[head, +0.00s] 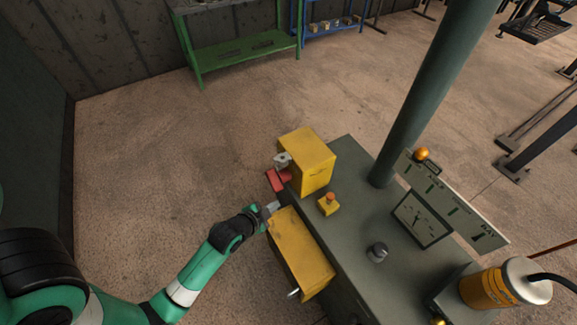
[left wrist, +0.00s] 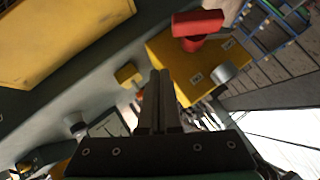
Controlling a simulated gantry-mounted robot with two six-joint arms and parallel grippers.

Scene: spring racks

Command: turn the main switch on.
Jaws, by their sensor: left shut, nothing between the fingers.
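A red switch handle (head: 277,180) sticks out from the left side of a yellow box (head: 314,162) at the far end of the grey console (head: 347,215). It also shows in the left wrist view as a red T-shaped handle (left wrist: 197,24). A grey knob (head: 282,159) sits above it on the same box. My left gripper (head: 272,207) is shut and empty, just below the red handle in the head view, beside a second yellow box (head: 299,250). In the left wrist view the closed fingers (left wrist: 160,85) are apart from the handle. My right gripper is not in view.
An orange button on a small yellow base (head: 328,204), a dark knob (head: 377,252) and a gauge panel (head: 422,218) are on the console. A green post (head: 434,85) rises behind. An orange cylinder (head: 487,288) stands at right. The floor left of the console is clear.

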